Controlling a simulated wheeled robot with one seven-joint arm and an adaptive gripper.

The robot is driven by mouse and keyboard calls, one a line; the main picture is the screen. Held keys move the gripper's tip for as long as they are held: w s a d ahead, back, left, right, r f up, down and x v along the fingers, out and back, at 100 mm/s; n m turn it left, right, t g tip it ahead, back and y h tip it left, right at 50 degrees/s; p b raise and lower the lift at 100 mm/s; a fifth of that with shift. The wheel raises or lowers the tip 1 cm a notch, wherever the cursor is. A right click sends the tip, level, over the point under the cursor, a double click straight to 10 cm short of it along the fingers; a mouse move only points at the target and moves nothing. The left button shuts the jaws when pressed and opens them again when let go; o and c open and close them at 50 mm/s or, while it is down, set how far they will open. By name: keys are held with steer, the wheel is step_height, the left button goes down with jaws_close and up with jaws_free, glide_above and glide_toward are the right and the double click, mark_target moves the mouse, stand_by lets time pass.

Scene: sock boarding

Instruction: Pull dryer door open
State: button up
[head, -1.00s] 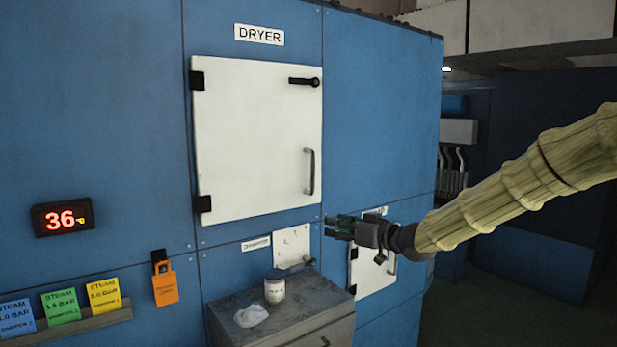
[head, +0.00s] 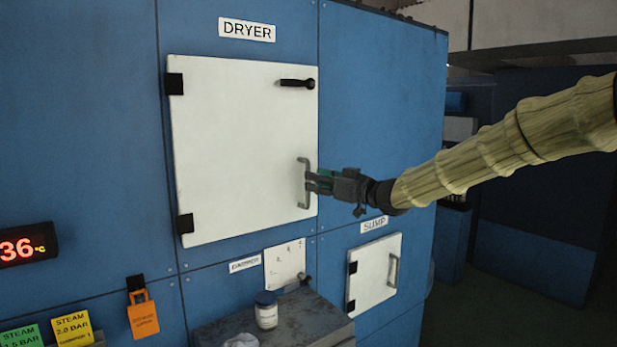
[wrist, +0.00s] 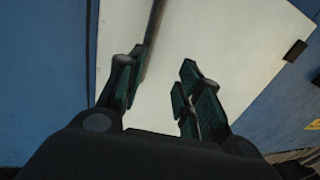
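The white dryer door (head: 240,150) lies shut against the blue dryer, under the DRYER label. Its hinges are on the left. A grey vertical bar handle (head: 303,183) is near its right edge, and a black latch lever (head: 297,84) lies level above it. My gripper (head: 312,182) is at the handle from the right, fingertips by the bar. In the wrist view my gripper (wrist: 158,85) has its fingers apart. The handle (wrist: 152,35) runs down to the inner side of the left finger; whether it touches is unclear.
A SUMP hatch (head: 374,272) with its own handle is below right. A grey cabinet (head: 275,325) with a jar (head: 266,310) stands under the door. An orange tag (head: 143,318) hangs at lower left. The floor to the right is dark and looks clear.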

mark_target(300, 182)
steer(key=w+a+f, duration=0.1)
steer(key=w, duration=0.1)
steer(key=w+f, duration=0.1)
steer(key=w, duration=0.1)
steer(key=w+a+f+p, duration=0.1)
steer(key=w, duration=0.1)
steer(key=shift+w+a, duration=0.2)
steer(key=shift+a, duration=0.1)
steer(key=shift+w+a, duration=0.1)
steer(key=shift+w, duration=0.2)
steer(key=shift+s+a+r, duration=0.1)
steer(key=shift+r, duration=0.1)
steer(key=shift+s+r, duration=0.35)
steer(key=shift+s, duration=0.25)
steer(key=shift+s+r, duration=0.35)
steer(key=shift+s, duration=0.2)
steer(key=shift+w+a+f, duration=0.1)
steer(key=shift+w+f, duration=0.5)
steer(key=shift+w, duration=0.15)
steer(key=c, duration=0.4)
steer(key=shift+w+f, duration=0.1)
steer(key=shift+w, duration=0.1)
steer(key=c, duration=0.4)
steer(key=shift+s+r, duration=0.35)
jaws_close()
steer(key=shift+w, duration=0.2)
